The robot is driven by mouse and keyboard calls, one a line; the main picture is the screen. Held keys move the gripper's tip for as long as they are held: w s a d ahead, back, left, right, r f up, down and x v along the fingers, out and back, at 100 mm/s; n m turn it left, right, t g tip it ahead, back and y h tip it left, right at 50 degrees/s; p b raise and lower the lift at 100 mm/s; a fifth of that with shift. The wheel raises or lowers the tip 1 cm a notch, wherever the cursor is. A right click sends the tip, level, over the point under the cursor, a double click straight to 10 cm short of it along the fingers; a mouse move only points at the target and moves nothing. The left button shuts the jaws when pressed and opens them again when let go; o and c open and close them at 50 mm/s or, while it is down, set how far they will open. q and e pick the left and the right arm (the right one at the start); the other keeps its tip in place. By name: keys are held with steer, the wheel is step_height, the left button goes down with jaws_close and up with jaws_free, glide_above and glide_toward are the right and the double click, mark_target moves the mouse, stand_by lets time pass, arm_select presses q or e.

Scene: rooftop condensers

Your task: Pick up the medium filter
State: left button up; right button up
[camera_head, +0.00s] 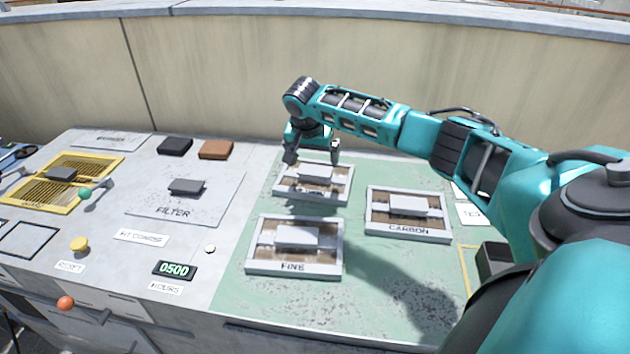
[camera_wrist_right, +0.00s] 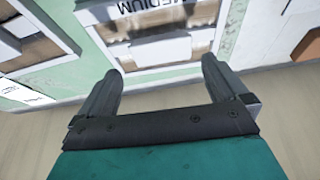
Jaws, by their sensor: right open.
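The medium filter is a white-framed box with a raised pale grip block, at the back of the green mat in the head view (camera_head: 340,193). In the right wrist view the medium filter (camera_wrist_right: 150,75) shows its "MEDIUM" label at the top edge. My right gripper (camera_head: 313,160) is at the filter's back edge in the head view, partly covering it. In the right wrist view my right gripper (camera_wrist_right: 158,78) has its two fingers apart with nothing held between them; the filter's grip block lies beyond the tips. My left gripper is not in view.
The fine filter (camera_head: 265,258) lies in front on the green mat (camera_head: 300,305). The carbon filter (camera_head: 378,218) lies to the right. Left are the filter plate (camera_head: 150,205), a yellow grate (camera_head: 95,165), a lever and a 0500 display (camera_head: 175,270). A wall stands behind.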

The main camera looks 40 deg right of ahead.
mark_target(315, 170)
steer(key=shift+b+x, duration=0.8)
steer(key=shift+x, duration=2.3)
steer(key=shift+w+r, duration=0.1)
steer(key=c, duration=0.8)
steer(key=shift+c, duration=0.2)
